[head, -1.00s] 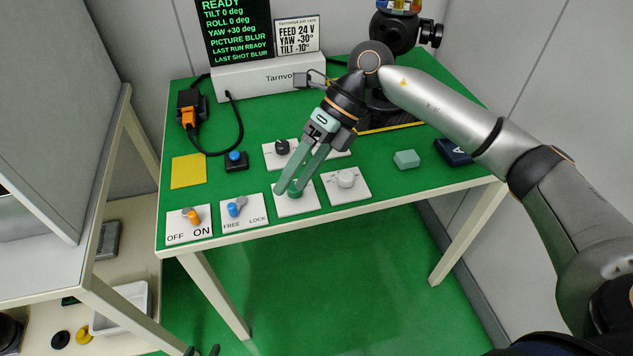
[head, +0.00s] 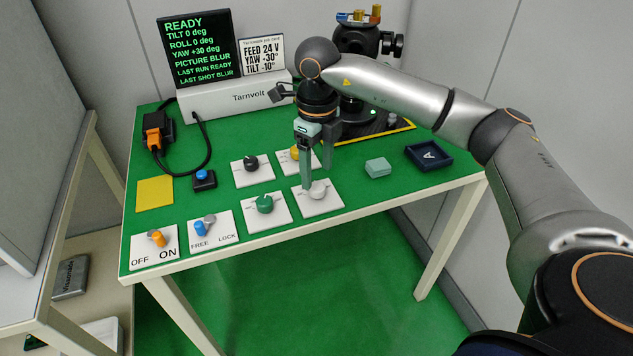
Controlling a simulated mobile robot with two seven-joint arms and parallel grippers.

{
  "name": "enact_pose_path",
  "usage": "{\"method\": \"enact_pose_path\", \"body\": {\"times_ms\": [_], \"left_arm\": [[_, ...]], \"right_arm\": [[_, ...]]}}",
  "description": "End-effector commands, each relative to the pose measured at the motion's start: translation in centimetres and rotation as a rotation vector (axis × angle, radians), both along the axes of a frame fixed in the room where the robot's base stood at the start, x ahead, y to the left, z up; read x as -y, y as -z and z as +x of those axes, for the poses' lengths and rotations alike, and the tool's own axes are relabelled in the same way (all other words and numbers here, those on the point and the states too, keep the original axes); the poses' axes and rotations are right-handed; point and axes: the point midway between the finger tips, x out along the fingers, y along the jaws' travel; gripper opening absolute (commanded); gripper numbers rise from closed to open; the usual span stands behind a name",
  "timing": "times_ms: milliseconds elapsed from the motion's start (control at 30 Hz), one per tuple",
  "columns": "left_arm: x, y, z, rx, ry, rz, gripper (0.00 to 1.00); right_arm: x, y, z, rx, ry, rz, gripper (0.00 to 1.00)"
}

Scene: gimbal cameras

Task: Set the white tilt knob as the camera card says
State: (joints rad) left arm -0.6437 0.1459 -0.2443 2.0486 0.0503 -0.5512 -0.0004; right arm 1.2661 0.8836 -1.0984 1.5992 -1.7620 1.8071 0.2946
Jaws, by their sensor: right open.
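The white tilt knob (head: 318,190) sits on a white plate (head: 325,205) at the front right of the row of knobs. My right gripper (head: 314,178) points down over it, open, with its fingertips close to the knob; I cannot tell whether they touch it. One finger partly covers the knob. The camera card (head: 263,56) reads FEED 24 V, YAW +30°, TILT -10°. The black screen (head: 203,48) reads READY, TILT 0 deg, ROLL 0 deg, YAW +30 deg, PICTURE BLUR. My left gripper is not in view.
A green knob (head: 264,203) is left of the white one; a black knob (head: 251,162) and a yellow knob (head: 295,153) are behind. A FREE/LOCK switch (head: 201,228) and an OFF/ON switch (head: 157,239) stand at front left. A teal block (head: 378,167) and a blue tray (head: 416,164) lie right.

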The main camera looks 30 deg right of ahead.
Motion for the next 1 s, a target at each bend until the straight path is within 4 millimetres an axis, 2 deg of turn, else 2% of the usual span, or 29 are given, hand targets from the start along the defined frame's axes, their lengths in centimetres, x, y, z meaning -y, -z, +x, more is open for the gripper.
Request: {"method": "enact_pose_path", "body": {"times_ms": [33, 200, 600, 1000], "left_arm": [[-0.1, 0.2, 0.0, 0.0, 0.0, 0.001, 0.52], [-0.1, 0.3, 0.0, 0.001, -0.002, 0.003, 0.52], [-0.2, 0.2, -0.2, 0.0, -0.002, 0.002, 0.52], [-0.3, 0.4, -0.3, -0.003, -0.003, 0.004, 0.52]], "right_arm": [[0.0, 1.0, -0.1, -0.002, 0.0, 0.0, 0.72], [0.0, 3.0, 0.0, 0.0, -0.001, 0.001, 0.72], [0.0, 3.6, 0.0, 0.001, -0.001, 0.001, 0.72], [0.0, 3.6, 0.0, 0.001, -0.001, 0.001, 0.27]]}}
